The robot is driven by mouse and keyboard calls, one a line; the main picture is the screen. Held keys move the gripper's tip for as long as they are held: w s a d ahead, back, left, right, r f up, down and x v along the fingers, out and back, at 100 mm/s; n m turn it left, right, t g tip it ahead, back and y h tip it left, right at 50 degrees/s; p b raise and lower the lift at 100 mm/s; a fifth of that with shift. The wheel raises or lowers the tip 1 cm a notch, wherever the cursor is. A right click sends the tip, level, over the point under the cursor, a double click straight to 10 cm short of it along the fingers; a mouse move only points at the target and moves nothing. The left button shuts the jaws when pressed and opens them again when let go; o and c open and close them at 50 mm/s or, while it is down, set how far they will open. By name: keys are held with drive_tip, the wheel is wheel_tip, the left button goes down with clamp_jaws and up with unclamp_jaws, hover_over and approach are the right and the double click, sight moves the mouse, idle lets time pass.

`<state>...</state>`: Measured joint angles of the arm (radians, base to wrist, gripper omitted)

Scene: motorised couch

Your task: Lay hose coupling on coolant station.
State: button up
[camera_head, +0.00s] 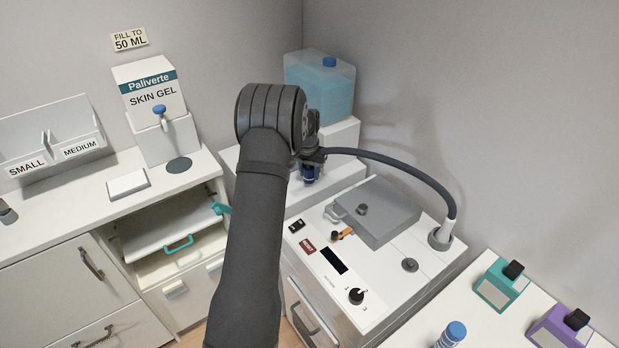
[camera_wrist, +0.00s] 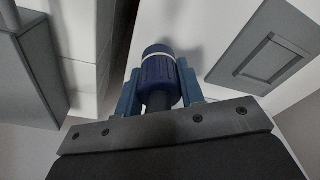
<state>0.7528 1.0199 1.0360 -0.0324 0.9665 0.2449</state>
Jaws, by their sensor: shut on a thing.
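The hose coupling (camera_wrist: 157,70) is dark blue with a pale ring. My gripper (camera_wrist: 160,88) is shut on it, with one blue finger on each side. In the head view the coupling (camera_head: 311,175) hangs below my gripper (camera_head: 310,165), partly hidden by my wrist. A dark hose (camera_head: 400,165) arches from there to a port on the right of the white coolant station (camera_head: 395,257). The station's top carries a grey lid (camera_head: 378,215), a dark display and a knob. The coupling is near the station's back left; I cannot tell whether it touches anything.
A tank of blue liquid (camera_head: 322,85) stands behind on a white block. A skin gel box (camera_head: 150,90) and an open drawer (camera_head: 170,235) are at left. Teal (camera_head: 502,284) and purple (camera_head: 558,328) containers and a blue-capped bottle (camera_head: 452,335) stand at lower right.

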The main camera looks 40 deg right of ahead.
sight(310, 178)
drive_tip(key=shift+f, duration=1.3)
drive_tip(key=shift+f, duration=0.15)
drive_tip(key=o, duration=1.2)
drive_tip(key=r, duration=0.8)
drive_tip(key=s+a+r, duration=0.1)
drive_tip(key=r, duration=0.3)
drive_tip(key=shift+a+r, duration=0.1)
drive_tip(key=shift+r, duration=0.05)
drive_tip(key=f, duration=0.4)
drive_tip(key=d+f, duration=0.1)
drive_tip(key=f, duration=0.3)
drive_tip(key=w+f, duration=0.1)
drive_tip(key=f, duration=0.3)
drive_tip(key=shift+d+f, duration=0.15)
drive_tip(key=shift+r, duration=2)
